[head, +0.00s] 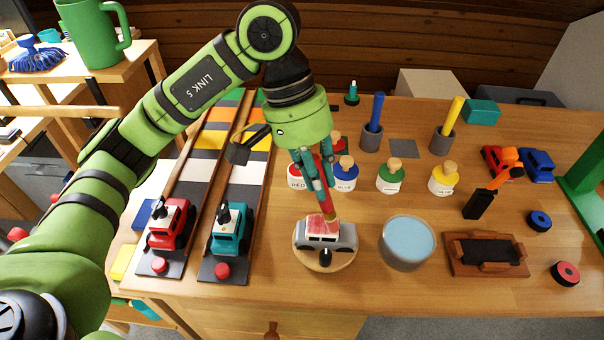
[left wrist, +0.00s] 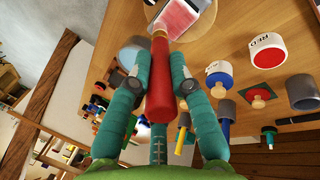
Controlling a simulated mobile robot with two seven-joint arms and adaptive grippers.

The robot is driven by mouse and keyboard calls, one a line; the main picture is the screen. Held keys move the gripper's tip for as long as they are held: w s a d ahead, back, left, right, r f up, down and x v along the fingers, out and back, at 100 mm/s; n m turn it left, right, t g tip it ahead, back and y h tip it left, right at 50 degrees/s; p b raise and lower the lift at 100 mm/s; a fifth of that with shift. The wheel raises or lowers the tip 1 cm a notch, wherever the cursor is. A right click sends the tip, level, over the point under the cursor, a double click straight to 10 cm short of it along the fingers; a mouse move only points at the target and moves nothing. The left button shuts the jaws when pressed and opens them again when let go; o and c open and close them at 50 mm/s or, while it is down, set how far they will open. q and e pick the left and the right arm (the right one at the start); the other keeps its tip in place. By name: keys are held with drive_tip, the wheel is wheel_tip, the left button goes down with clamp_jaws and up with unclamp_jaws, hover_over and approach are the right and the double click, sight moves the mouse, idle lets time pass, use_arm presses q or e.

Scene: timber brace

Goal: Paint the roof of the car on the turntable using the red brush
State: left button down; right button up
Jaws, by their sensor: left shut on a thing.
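My left gripper (head: 318,178) is shut on the red brush (head: 327,200) and holds it steeply, bristles down, over the car. The brush also shows between the fingers in the left wrist view (left wrist: 160,85). The grey car (head: 342,238) sits on the round wooden turntable (head: 312,260). The brush tip appears to touch the car's roof (head: 317,225). The roof is streaked red and pale, seen closer in the left wrist view (left wrist: 180,17). The red paint jar (head: 297,177) stands behind, partly hidden by my gripper. My right gripper is not in view.
A bowl of bluish water (head: 407,242) stands right of the turntable. Blue (head: 345,178), green (head: 390,182) and yellow (head: 443,182) jars stand behind. Blue (head: 374,115) and yellow (head: 453,115) brushes stand in holders. Two ramps with a red (head: 170,226) and a teal (head: 230,232) truck lie left.

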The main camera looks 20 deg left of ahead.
use_arm(q)
drive_tip(key=shift+d, duration=0.25)
drive_tip(key=shift+a+f+b, duration=0.1)
drive_tip(key=shift+a+b, duration=0.35)
drive_tip(key=shift+a, duration=0.15)
drive_tip(key=a+b, duration=0.1)
drive_tip(key=a, duration=0.1)
drive_tip(key=s+a+b, duration=0.1)
drive_tip(key=a, duration=0.1)
drive_tip(key=shift+s, duration=0.2)
drive_tip(key=shift+d, duration=0.1)
wheel_tip(320, 180, up, 6)
drive_tip(key=p, duration=0.3)
